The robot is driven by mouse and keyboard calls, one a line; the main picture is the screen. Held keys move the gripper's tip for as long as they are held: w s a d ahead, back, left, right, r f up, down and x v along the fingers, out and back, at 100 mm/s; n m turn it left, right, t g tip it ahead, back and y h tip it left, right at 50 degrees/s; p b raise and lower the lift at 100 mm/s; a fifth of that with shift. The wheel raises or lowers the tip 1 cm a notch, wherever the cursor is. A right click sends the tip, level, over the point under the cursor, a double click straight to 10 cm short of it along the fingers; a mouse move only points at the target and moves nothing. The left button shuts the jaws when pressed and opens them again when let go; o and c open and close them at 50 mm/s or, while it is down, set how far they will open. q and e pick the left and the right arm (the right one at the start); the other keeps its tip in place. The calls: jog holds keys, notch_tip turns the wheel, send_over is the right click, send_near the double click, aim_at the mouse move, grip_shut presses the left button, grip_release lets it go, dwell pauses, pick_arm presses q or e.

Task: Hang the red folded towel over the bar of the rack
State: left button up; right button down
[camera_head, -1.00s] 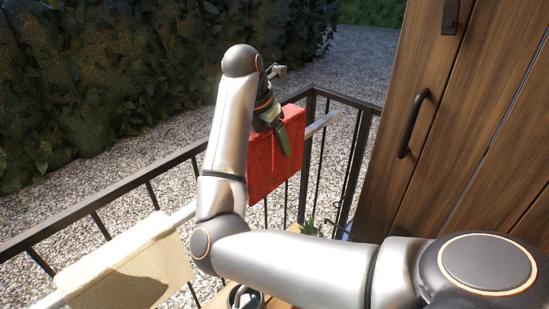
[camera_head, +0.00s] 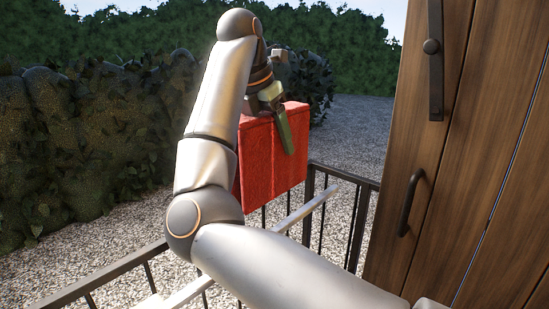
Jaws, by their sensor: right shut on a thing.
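The red folded towel (camera_head: 261,165) hangs in the middle of the head view, doubled over with its fold at the top. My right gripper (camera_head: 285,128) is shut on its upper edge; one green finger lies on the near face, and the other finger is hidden. The pale bar of the rack (camera_head: 311,206) runs at a slant below the towel. The towel's lower edge shows above the bar, with a gap between them in the picture. My right arm hides the towel's left edge and the middle of the bar. My left gripper is not in view.
A dark metal railing (camera_head: 318,168) runs behind the bar and corners near the wardrobe. Gravel (camera_head: 352,130) and a hedge (camera_head: 85,140) lie beyond the railing.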

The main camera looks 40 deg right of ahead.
jog(key=shift+r, duration=0.65)
jog(key=shift+p, duration=0.3)
notch_tip(320, 180, up, 4)
jog(key=p, duration=0.3)
jog(key=shift+f+p, duration=0.15)
jog(key=shift+p, duration=0.2)
jog(key=shift+f, duration=0.2)
